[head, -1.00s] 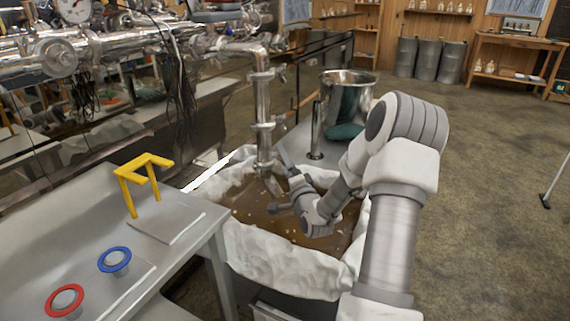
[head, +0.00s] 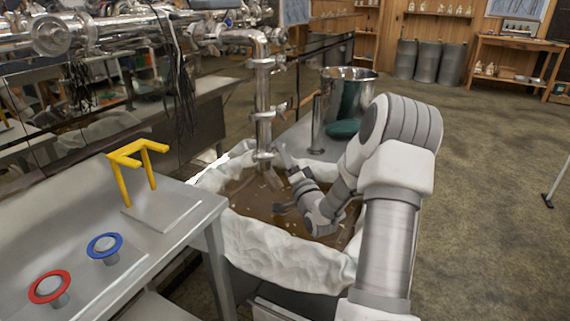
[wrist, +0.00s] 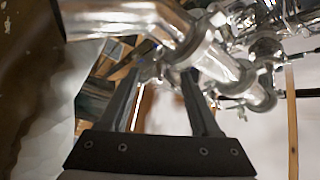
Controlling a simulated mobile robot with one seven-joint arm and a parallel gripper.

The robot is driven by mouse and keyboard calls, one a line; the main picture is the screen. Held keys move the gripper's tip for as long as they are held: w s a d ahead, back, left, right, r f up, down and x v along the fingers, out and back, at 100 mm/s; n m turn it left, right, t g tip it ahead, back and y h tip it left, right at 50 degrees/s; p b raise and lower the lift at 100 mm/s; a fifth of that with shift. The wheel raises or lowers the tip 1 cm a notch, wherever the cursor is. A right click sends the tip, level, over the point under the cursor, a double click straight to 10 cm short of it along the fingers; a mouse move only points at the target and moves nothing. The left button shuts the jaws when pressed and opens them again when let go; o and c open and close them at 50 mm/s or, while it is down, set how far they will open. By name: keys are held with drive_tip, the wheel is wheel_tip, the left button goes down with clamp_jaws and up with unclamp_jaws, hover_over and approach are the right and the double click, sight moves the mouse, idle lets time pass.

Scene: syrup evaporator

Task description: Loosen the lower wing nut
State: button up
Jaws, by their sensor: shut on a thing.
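A vertical shiny steel pipe (head: 262,92) comes down over the pan of brown liquid, with ring clamps along it. The lower clamp (head: 263,155) is near the pipe's bottom end. My gripper (head: 281,152) reaches in from the right beside this clamp. In the wrist view my gripper (wrist: 160,76) has its two dark fingers on either side of a small metal piece, the wing nut (wrist: 151,72), beside a clamp ring (wrist: 192,42). The fingers are closed on it, with the nut partly hidden between them. The other clamp (wrist: 260,90) is farther right in the wrist view.
A steel table (head: 170,262) at left bears a yellow stand (head: 135,160), a blue ring (head: 105,246) and a red ring (head: 50,287). A white-lined pan (head: 285,255) lies under my arm. A steel pot (head: 347,90) stands behind. The floor at right is mostly clear.

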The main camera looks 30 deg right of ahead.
drive_tip(key=shift+n+t+y, duration=0.4)
drive_tip(key=shift+n, duration=0.5)
drive_tip(key=o, duration=1.4)
drive_tip(key=shift+c, duration=0.2)
